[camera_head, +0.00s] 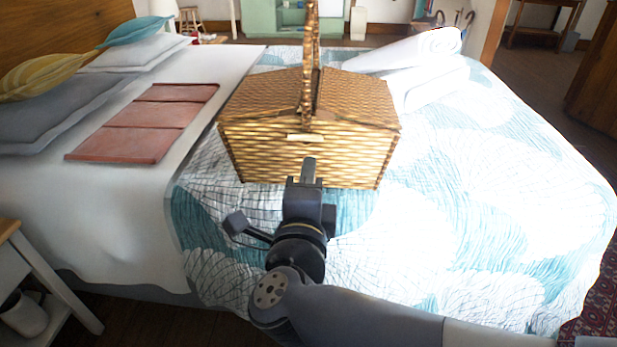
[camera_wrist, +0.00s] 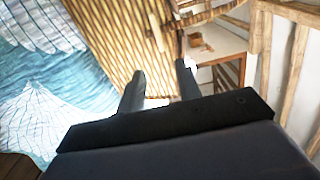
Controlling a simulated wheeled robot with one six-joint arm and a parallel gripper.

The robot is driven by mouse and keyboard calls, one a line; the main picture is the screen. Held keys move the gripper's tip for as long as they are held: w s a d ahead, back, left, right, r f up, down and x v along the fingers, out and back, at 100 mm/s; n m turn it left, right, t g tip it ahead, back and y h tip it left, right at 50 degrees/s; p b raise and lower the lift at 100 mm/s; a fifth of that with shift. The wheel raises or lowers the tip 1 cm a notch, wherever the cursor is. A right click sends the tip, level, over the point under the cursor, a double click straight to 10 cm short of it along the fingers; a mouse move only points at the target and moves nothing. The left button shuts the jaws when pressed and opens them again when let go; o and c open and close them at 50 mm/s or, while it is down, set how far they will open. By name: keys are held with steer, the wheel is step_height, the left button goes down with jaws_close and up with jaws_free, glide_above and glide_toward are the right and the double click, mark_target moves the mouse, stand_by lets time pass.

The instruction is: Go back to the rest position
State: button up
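My gripper (camera_head: 309,170) is in front of the near side of a closed wicker picnic basket (camera_head: 265,150) that stands on the bed. In the wrist view my gripper (camera_wrist: 158,84) has its two fingers spread apart with nothing visible between them. The basket (camera_wrist: 100,50) fills the upper middle of the wrist view, close beyond the fingers. I cannot tell whether a finger touches it. The basket's tall handle stands upright and its lids are down. My arm reaches in from the lower right of the head view.
The bed (camera_head: 480,200) has a teal and white quilt, with clear room right of the basket. Rolled white towels (camera_head: 410,55) lie behind it. A folded pink cloth (camera_head: 140,125) and pillows (camera_head: 60,105) are on the left. A small table (camera_head: 20,270) stands at lower left.

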mark_target(314, 139)
steer(key=w+b, duration=0.3)
steer(key=w, duration=0.8)
steer(key=shift+s, duration=0.1)
